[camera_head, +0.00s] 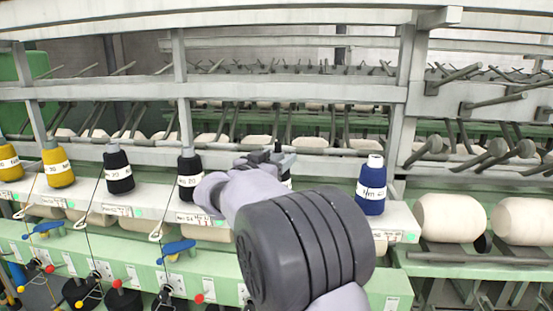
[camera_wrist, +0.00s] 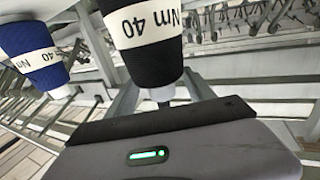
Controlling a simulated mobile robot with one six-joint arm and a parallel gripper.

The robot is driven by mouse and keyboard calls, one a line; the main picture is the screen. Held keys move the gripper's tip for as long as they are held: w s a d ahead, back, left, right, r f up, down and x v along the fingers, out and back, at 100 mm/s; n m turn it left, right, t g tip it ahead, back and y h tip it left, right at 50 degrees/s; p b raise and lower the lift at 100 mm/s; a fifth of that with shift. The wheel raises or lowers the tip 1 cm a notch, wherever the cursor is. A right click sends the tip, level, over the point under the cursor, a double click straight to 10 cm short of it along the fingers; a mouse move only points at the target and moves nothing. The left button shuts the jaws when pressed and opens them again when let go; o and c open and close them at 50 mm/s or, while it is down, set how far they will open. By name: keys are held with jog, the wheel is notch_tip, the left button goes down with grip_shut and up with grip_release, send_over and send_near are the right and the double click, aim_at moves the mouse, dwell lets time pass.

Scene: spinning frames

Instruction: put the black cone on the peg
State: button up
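A black cone with a white "Nm 40" label (camera_wrist: 150,25) fills the upper middle of the wrist view, its narrow end towards my gripper. In the head view it is mostly hidden behind my arm; part of its label (camera_head: 287,183) shows at about the height of its neighbours' labels. My gripper (camera_head: 266,157) is at the cone's upper part. The fingers flank its narrow end in the wrist view, but their tips are hidden, so contact is unclear. I cannot make out which peg is meant.
A blue cone (camera_head: 371,188) stands to the right on the shelf (camera_head: 330,212). Black cones (camera_head: 190,172) (camera_head: 118,170) and yellow cones (camera_head: 58,166) (camera_head: 10,162) stand to the left. Metal rails and slanted rods (camera_head: 455,76) lie behind. Balloon-like white rolls (camera_head: 450,218) lie at right.

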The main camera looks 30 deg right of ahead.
jog(key=shift+a, duration=0.1)
jog(key=shift+s+a+f, duration=0.1)
jog(key=shift+s+a, duration=0.15)
jog(key=shift+a, duration=0.15)
jog(key=b+v, duration=0.4)
jog(key=v, duration=1.2)
jog(key=shift+s, duration=0.2)
jog(key=shift+a, duration=0.15)
jog(key=s+d+f+n+g+y+b, duration=0.2)
jog(key=s+f+g+y+b, duration=0.15)
jog(key=s+f+b, duration=0.6)
jog(key=s+d+f+n+g+y+b, duration=0.1)
jog(key=s+d+f+g+y+b, duration=0.25)
jog(key=s+f, duration=1)
jog(key=s+a+f+n+t+y+b, duration=0.1)
jog(key=s+a+f+y+b, duration=0.2)
jog(key=a+f, duration=0.4)
jog(key=s+a+f+n+t+y+b, duration=0.1)
jog(key=s+a+f+y+b, duration=0.3)
jog(key=f, duration=0.9)
jog(key=a+n+y+b, duration=0.1)
jog(key=a+y+b, duration=0.1)
jog(key=a+b, duration=0.1)
jog(key=shift+s+y, duration=0.3)
